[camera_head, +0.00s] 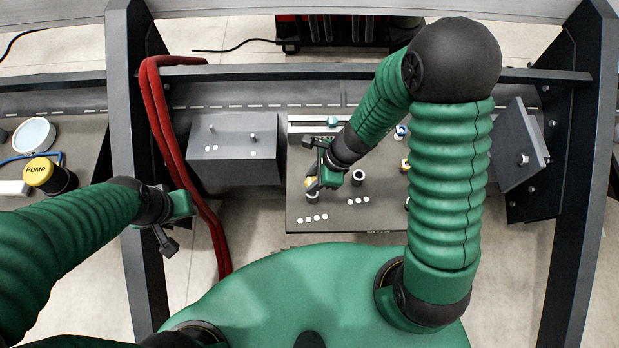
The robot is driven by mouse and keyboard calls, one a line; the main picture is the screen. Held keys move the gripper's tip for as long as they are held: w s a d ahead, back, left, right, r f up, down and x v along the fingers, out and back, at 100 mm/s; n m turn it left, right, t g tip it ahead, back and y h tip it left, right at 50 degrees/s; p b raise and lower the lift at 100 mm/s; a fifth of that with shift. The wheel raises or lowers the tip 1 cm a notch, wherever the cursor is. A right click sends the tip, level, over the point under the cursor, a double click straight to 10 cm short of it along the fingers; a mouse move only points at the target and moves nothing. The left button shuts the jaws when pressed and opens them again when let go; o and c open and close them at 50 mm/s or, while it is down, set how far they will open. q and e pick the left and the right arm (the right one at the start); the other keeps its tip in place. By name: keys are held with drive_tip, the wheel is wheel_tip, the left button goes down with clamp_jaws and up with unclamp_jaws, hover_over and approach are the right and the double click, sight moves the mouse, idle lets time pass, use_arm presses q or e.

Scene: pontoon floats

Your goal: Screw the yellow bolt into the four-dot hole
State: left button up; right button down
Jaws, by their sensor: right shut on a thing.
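My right gripper (314,183) reaches down over the left part of a dark plate (335,222) and is shut on a yellow-topped bolt (310,182), mostly hidden by the fingers. A row of four white dots (312,218) lies on the plate just in front of the bolt. The hole beside these dots is hidden under the gripper, so I cannot tell whether the bolt is in it. A dark round socket (358,177) stands to the right, behind a row of three dots (358,200). My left gripper (167,242) hangs away from the plate; its jaw opening is unclear.
A grey block (235,165) with two short pegs stands left of the plate. Blue-topped (401,131) and yellow-topped (404,165) parts show beside my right arm. Red hoses (160,120) run down the left post. A yellow pump button (38,172) is far left.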

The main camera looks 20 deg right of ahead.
drive_tip(key=shift+d+f, duration=0.35)
drive_tip(key=shift+f, duration=0.2)
drive_tip(key=shift+w+d, duration=0.1)
drive_tip(key=shift+d, duration=0.2)
drive_tip(key=shift+a, duration=0.8)
drive_tip(key=shift+d, duration=0.95)
drive_tip(key=shift+a, duration=0.45)
use_arm(q)
drive_tip(key=shift+w+d+f, duration=0.1)
drive_tip(key=shift+d+f, duration=0.1)
drive_tip(key=shift+f, duration=0.25)
use_arm(e)
drive_tip(key=shift+a, duration=0.1)
use_arm(q)
drive_tip(key=shift+d, duration=0.25)
